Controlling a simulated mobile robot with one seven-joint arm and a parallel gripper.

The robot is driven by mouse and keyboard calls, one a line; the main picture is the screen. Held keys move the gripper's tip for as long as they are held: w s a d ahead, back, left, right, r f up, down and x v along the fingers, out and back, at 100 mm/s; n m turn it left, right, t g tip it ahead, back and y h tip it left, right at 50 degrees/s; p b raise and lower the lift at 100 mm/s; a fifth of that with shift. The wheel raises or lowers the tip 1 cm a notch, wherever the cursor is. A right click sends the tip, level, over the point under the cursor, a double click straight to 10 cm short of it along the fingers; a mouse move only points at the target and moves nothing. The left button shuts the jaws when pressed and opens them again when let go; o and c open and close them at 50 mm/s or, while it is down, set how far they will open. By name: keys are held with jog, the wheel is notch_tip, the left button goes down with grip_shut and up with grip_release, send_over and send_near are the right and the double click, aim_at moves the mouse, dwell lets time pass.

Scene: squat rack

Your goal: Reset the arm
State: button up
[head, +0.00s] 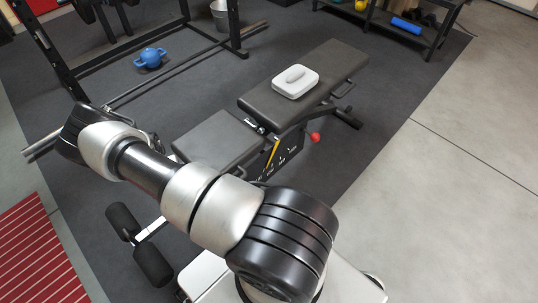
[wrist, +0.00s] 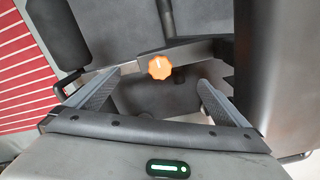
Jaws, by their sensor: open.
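My gripper (wrist: 158,82) shows in the wrist view with its two grey fingers wide apart and nothing between them. Beyond the fingers are dark bench parts and an orange knob (wrist: 159,66), which sits just past the fingertips in the picture. I cannot tell how far away the knob is. In the head view my arm (head: 150,167) is bent and stretches from the lower middle to the left. My gripper is hidden behind the arm there.
A black weight bench (head: 218,138) stands close beyond my arm, with a white lidded box (head: 295,82) on its pad. Foam rollers (head: 152,265) are near the arm's underside. A rack (head: 60,62), a barbell and a blue kettlebell (head: 150,58) are farther back. The right floor is clear.

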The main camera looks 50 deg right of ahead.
jog(key=shift+r, duration=0.45)
jog(key=s+a+r+n+t+y, duration=0.15)
jog(key=r+n, duration=0.65)
jog(key=r, duration=1.1)
jog(key=s+a+r+n+t+y, duration=0.15)
jog(key=r+n, duration=0.65)
jog(key=r, duration=1.1)
jog(key=s+r+n, duration=1.1)
jog(key=r+n, duration=0.1)
jog(key=r, duration=0.2)
jog(key=s+d+r+n+t+h, duration=0.1)
jog(key=s+r+n+h, duration=0.1)
jog(key=s+n, duration=0.45)
jog(key=s+d+r+n+t+h, duration=0.1)
jog(key=s+d+r+n+t, duration=0.1)
jog(key=s+n, duration=0.45)
notch_tip(320, 180, up, 25)
jog(key=s+p, duration=0.2)
jog(key=p, duration=2.3)
jog(key=shift+m, duration=0.3)
